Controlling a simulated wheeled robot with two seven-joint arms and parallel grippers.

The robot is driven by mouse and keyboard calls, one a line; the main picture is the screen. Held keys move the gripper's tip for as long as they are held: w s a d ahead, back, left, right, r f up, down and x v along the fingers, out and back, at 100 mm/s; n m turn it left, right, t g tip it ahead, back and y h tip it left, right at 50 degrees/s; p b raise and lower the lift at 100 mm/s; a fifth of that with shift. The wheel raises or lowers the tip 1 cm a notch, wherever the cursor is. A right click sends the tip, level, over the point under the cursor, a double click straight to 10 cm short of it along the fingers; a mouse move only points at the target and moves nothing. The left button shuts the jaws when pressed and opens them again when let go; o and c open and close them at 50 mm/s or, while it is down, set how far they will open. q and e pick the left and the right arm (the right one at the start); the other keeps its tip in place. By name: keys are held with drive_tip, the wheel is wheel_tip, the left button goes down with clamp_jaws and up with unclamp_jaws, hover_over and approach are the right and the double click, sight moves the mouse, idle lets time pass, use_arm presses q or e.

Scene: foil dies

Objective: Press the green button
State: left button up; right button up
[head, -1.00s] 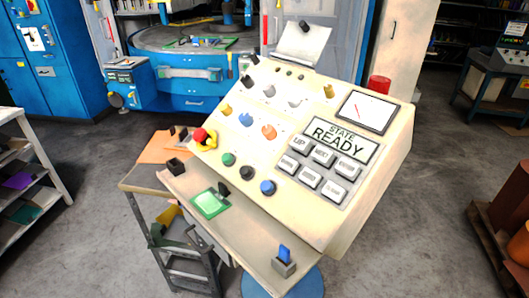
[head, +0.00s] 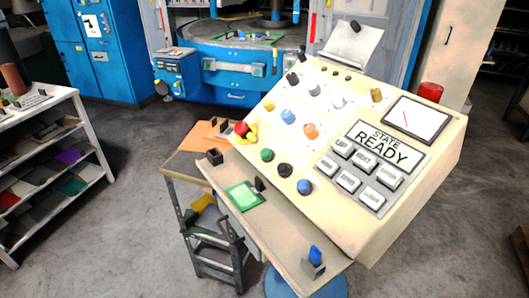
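The green button (head: 267,155) is a small round knob on the lower left of the sloped cream control panel (head: 350,210). It sits in a row with a black knob (head: 285,170) and a blue knob (head: 304,187), below and right of the red mushroom button (head: 241,128) with its yellow collar. The panel's display (head: 388,148) reads "STATE READY". Neither of my grippers is in view, and nothing covers the green button.
A ledge below the panel holds a green-framed card (head: 244,197) and a small blue-topped holder (head: 314,260). A shelf rack (head: 60,160) is at far left. Grey floor between them is clear.

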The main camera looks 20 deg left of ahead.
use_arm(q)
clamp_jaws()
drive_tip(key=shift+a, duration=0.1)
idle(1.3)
